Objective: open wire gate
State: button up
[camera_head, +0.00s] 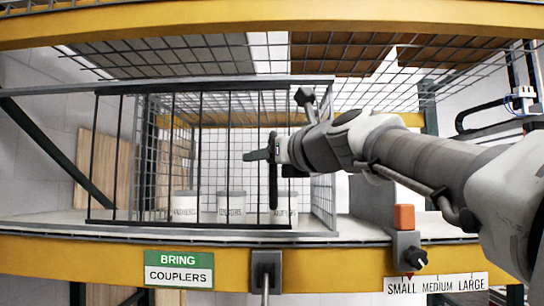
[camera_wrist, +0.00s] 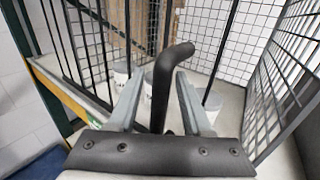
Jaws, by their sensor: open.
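The wire gate (camera_head: 173,155) is a dark frame with upright bars across the front of a mesh cage on the shelf. It looks closed or nearly so. Its black handle (camera_head: 273,180) stands out near the right side; in the wrist view the bent handle (camera_wrist: 171,62) rises between my two fingers. My gripper (camera_head: 256,155) reaches in from the right and is open around the handle, with a finger on each side. Gaps show beside the handle near the fingertips; whether a finger touches it, I cannot tell. The gate's right edge is partly hidden by my arm.
Several white buckets (camera_head: 231,207) stand inside the cage behind the bars. A green and white sign (camera_head: 179,270) reads "BRING COUPLERS". An orange block (camera_head: 404,217) tops a grey post above a small-medium-large scale (camera_head: 436,283). A grey bracket (camera_head: 266,271) hangs on the yellow front beam.

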grip_shut()
dwell(1.4)
